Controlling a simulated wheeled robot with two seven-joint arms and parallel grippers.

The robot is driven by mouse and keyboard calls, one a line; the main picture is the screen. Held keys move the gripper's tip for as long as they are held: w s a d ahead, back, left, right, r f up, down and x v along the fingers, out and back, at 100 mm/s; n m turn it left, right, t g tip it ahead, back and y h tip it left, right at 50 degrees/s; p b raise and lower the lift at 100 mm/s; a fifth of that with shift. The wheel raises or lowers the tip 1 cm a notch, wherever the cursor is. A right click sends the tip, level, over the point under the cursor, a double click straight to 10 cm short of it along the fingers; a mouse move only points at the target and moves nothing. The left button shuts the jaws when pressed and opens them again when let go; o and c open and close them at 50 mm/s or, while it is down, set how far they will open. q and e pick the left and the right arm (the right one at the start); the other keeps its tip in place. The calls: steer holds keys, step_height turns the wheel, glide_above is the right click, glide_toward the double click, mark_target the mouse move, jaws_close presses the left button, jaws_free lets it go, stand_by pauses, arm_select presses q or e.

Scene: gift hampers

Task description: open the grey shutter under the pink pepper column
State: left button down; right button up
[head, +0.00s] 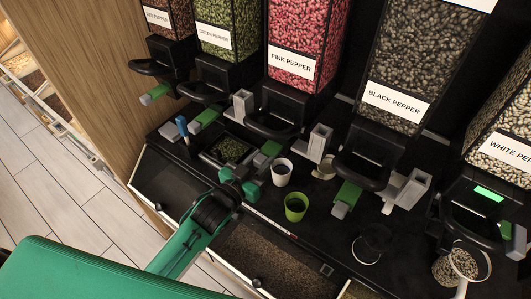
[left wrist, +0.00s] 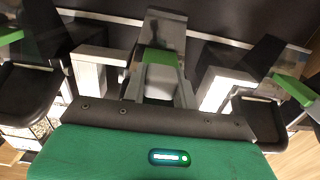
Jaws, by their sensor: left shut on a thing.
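The pink pepper column (head: 298,40) stands in the row of dispensers in the head view, with its black spout (head: 276,122) below. The grey shutter with a green part (head: 269,149) is under that spout. My left gripper (head: 249,174) is at the shutter's near end, shut on it and hiding part of the grey end. In the left wrist view the grey-white shutter with a green band (left wrist: 160,75) lies straight ahead of my gripper, whose fingertips are hard to make out. My right gripper is not in view.
Green pepper (head: 226,20) and black pepper (head: 425,60) columns flank it. A white cup (head: 282,172) and a green cup (head: 296,207) stand just right of my left gripper. A dish of green pepper (head: 230,150) is close behind it. Dark counter shows between these.

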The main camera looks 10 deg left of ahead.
arm_select(q)
steer(key=shift+s+a, duration=0.15)
steer(key=shift+s, duration=0.2)
steer(key=c, duration=1.2)
jaws_free()
steer(key=shift+w, duration=0.1)
steer(key=shift+o, duration=0.6)
steer(key=shift+s, duration=0.3)
steer(key=b+v, duration=0.5)
steer(key=v, duration=0.8)
steer(key=shift+s+a+f, duration=0.1)
steer(key=shift+a+f, duration=0.05)
